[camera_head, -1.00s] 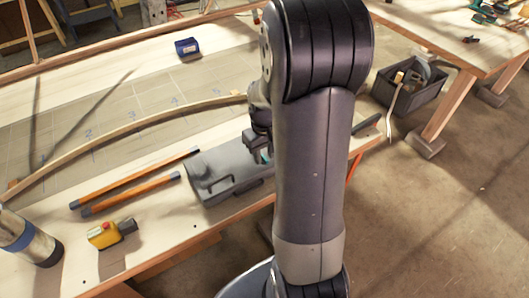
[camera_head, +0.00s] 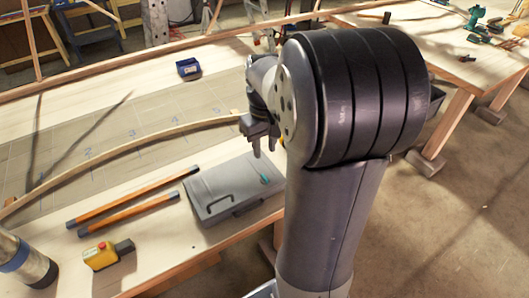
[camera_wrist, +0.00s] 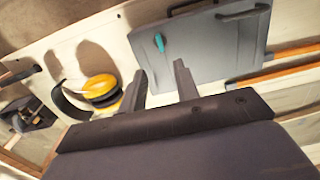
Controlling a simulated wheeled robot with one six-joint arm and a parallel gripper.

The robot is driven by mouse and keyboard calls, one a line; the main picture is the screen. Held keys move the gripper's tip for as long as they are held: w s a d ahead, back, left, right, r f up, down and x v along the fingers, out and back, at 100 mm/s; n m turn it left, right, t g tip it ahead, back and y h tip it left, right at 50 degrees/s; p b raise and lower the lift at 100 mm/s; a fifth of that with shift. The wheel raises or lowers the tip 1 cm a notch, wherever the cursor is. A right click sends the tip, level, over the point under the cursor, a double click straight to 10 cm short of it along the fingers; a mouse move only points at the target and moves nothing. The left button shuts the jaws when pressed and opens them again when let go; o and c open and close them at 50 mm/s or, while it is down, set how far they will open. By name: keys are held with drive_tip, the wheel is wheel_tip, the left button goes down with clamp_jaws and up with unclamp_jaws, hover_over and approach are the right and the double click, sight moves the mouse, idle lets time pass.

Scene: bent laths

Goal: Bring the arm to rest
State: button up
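My gripper (camera_head: 264,146) hangs above the workbench near the far right corner of the grey case, with my arm filling the right middle of the head view. In the wrist view my gripper (camera_wrist: 160,88) shows two fingers apart with nothing between them. The grey case (camera_head: 222,184) lies flat and shut on the bench, with a small teal item (camera_head: 265,180) on its lid. The case also shows at the top of the wrist view (camera_wrist: 200,50). What lies behind my arm is hidden.
A long bent lath (camera_head: 130,147) curves across the numbered board. The wrist view shows a yellow-and-black round tool (camera_wrist: 101,89). Open floor lies at the right.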

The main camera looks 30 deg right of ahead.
sight(264, 177)
idle(0.5)
wheel_tip(264, 177, down, 10)
drive_tip(key=shift+f+p, duration=0.2)
drive_tip(key=shift+p, duration=0.2)
drive_tip(key=shift+f, duration=0.2)
drive_tip(key=shift+n, duration=0.4)
